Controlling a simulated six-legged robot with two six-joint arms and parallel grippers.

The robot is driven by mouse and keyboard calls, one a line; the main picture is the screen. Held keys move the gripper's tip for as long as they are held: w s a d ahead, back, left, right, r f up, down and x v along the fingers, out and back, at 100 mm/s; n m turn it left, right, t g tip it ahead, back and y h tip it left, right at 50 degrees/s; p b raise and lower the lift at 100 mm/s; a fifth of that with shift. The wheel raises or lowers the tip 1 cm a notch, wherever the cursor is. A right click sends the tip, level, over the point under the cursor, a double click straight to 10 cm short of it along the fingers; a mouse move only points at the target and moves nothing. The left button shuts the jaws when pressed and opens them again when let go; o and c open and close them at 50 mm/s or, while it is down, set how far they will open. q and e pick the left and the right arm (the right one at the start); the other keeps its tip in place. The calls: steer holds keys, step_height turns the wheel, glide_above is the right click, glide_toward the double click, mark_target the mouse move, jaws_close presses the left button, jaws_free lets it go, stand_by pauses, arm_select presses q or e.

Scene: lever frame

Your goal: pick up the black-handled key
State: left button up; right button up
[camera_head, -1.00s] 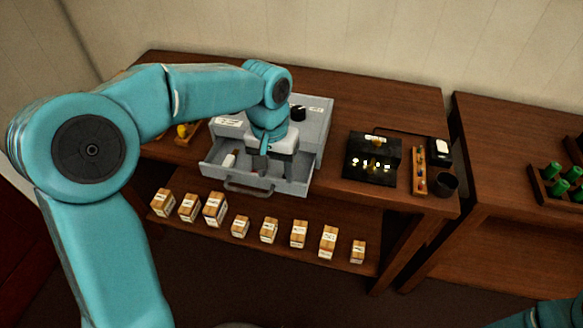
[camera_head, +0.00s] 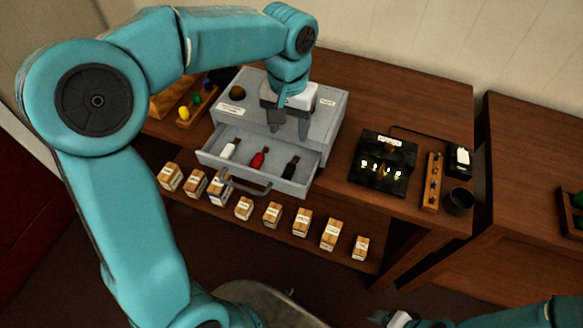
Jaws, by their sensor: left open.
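The black-handled key (camera_head: 290,169) lies at the right in the open drawer (camera_head: 262,189) of a grey cabinet. A red-handled key (camera_head: 258,161) lies in the middle and a white-handled key (camera_head: 229,150) at the left. My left gripper (camera_head: 288,132) is open and empty, fingers pointing down. In the picture it is over the cabinet's front upper edge, above and apart from the black-handled key. Part of my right gripper (camera_head: 398,318) shows at the bottom edge; its fingers are not clear.
The grey cabinet (camera_head: 325,126) stands on a brown table, with a dark round knob (camera_head: 237,93) on top. A black box with lit marks (camera_head: 383,165), a wooden strip (camera_head: 432,181) and a dark cup (camera_head: 459,201) stand to the right. Several labelled wooden blocks (camera_head: 272,214) line the lower shelf.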

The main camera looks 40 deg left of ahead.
arm_select(q)
glide_above(289, 169)
steer(key=f, duration=0.8)
steer(key=shift+w+a, duration=0.1)
steer(key=shift+w, duration=0.1)
steer(key=shift+s+f, duration=0.4)
steer(key=shift+f, duration=0.4)
steer(key=f, duration=0.4)
steer(key=shift+w+f, duration=0.1)
steer(key=shift+w, duration=0.1)
steer(key=shift+s+f, duration=0.1)
steer(key=shift+f, duration=0.1)
steer(key=c, duration=0.8)
jaws_close()
